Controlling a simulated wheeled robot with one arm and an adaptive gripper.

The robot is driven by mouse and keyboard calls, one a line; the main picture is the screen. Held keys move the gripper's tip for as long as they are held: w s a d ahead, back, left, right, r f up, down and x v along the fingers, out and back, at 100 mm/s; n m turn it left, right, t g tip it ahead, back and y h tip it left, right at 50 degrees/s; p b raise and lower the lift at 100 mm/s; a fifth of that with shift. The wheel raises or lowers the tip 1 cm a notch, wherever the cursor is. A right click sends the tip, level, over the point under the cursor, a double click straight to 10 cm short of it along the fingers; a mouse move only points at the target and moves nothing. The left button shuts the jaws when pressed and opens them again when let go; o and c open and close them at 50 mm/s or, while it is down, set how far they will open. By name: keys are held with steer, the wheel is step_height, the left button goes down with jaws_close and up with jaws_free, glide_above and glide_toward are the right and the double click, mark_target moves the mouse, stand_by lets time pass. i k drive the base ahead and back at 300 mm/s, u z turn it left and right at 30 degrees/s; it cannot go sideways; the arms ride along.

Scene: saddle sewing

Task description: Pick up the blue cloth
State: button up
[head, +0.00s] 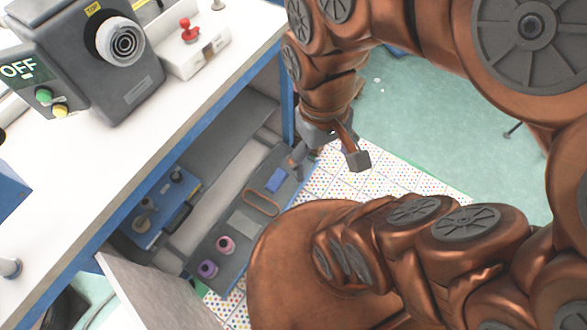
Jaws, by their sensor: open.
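A small blue rectangle, which looks like the blue cloth (275,181), lies flat on a dark grey shelf board (213,243) under the table in the head view. My gripper (328,159) is just to its upper right in the picture. Its two fingers are spread, with nothing between them. One fingertip shows close to the right of the cloth, and the other is farther right over the dotted mat. I cannot tell the height of the gripper above the board.
An oval brown loop (262,203), a grey patch (243,222), a pink spool (225,245) and a purple spool (208,268) share the board. A blue case (160,222) stands to the left. The white tabletop (110,165) overhangs, with a blue leg (288,113) near my gripper.

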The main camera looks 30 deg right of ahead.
mark_target(280, 175)
steer(key=u, duration=2.45)
steer(key=k, duration=0.85)
steer(key=z, duration=0.95)
steer(key=i, duration=0.45)
steer(key=u, duration=0.15)
